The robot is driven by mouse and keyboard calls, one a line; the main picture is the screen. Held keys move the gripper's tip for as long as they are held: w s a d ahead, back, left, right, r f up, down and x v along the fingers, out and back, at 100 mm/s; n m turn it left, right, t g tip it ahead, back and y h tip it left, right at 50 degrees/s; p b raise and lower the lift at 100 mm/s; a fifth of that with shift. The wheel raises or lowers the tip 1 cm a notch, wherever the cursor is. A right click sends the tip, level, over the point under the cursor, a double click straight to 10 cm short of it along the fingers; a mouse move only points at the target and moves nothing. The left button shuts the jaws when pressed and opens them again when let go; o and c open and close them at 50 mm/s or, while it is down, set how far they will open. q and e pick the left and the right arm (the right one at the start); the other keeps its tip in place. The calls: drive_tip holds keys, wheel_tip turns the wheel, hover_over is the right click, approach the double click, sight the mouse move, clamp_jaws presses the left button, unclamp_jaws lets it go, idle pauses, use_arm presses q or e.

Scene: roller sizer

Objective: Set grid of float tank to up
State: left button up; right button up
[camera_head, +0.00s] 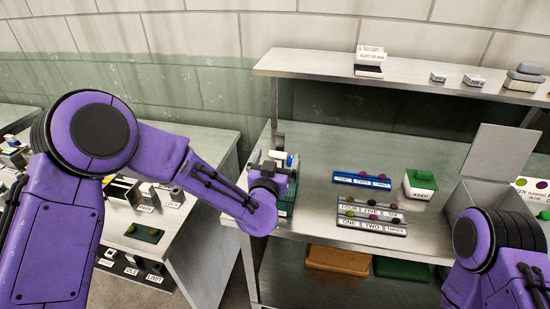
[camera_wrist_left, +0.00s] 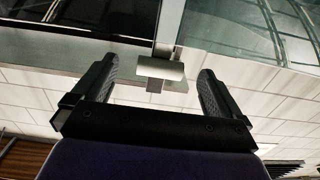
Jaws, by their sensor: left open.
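The float tank (camera_head: 284,208) is a greenish, glassy box on the right-hand bench, mostly hidden behind my left wrist in the head view. My left gripper (camera_head: 273,163) is over it. In the left wrist view, my left gripper (camera_wrist_left: 158,68) is open, its two fingers apart. A small pale metal handle (camera_wrist_left: 160,70) on a short stem shows between the fingertips, apart from both. It looks like the grid's handle. Glassy walls (camera_wrist_left: 236,28) show behind it. The height of the grid cannot be told. Of my right arm only links show at the lower right.
A blue rack (camera_head: 361,179), a grey rack (camera_head: 358,227) and a white KEEP tub (camera_head: 420,186) stand to the right of the tank. A shelf (camera_head: 330,66) runs above the bench's back. An open grey box (camera_head: 493,152) stands farther right.

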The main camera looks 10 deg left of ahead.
use_arm(q)
drive_tip(key=c, duration=1.5)
wheel_tip(320, 180, up, 7)
drive_tip(key=p, duration=0.4)
drive_tip(key=shift+f, duration=0.2)
drive_tip(key=shift+w+f, duration=0.1)
drive_tip(key=shift+w, duration=0.05)
drive_tip(key=o, duration=1.5)
drive_tip(key=shift+s, duration=0.2)
drive_tip(key=s+b, duration=0.3)
drive_tip(key=s, duration=0.7)
drive_tip(key=shift+s+a, duration=0.15)
drive_tip(key=shift+a, duration=0.05)
